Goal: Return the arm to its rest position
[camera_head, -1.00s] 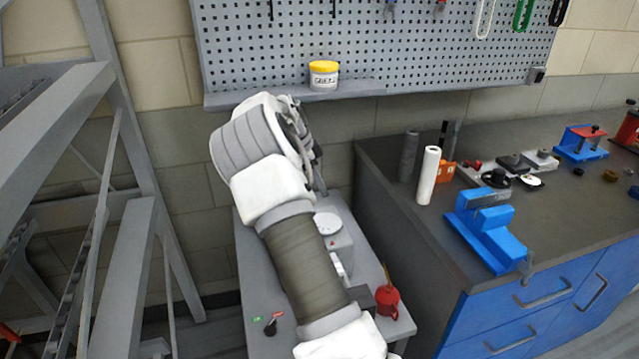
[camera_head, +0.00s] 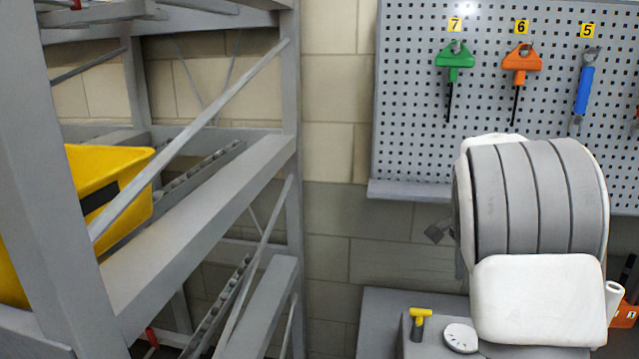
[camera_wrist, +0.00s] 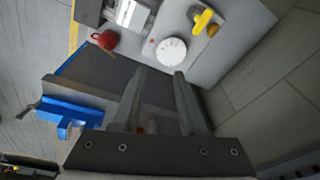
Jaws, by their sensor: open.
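My gripper (camera_wrist: 160,75) shows in the wrist view as two parallel grey fingers with a clear gap and nothing between them. It points toward the grey small table and the side of the workbench, apart from both. In the head view my arm's thick grey and white upper links stand at the right, in front of the pegboard. They hide most of the gripper there.
A grey rack with a yellow bin (camera_head: 140,200) fills the left. The pegboard (camera_head: 410,100) holds a green tool (camera_head: 455,62), an orange one (camera_head: 521,64) and a blue one (camera_head: 584,85). The small table carries a yellow-handled item (camera_head: 420,318) and a white dial (camera_head: 461,338). A blue vise (camera_wrist: 68,112) sits on the bench.

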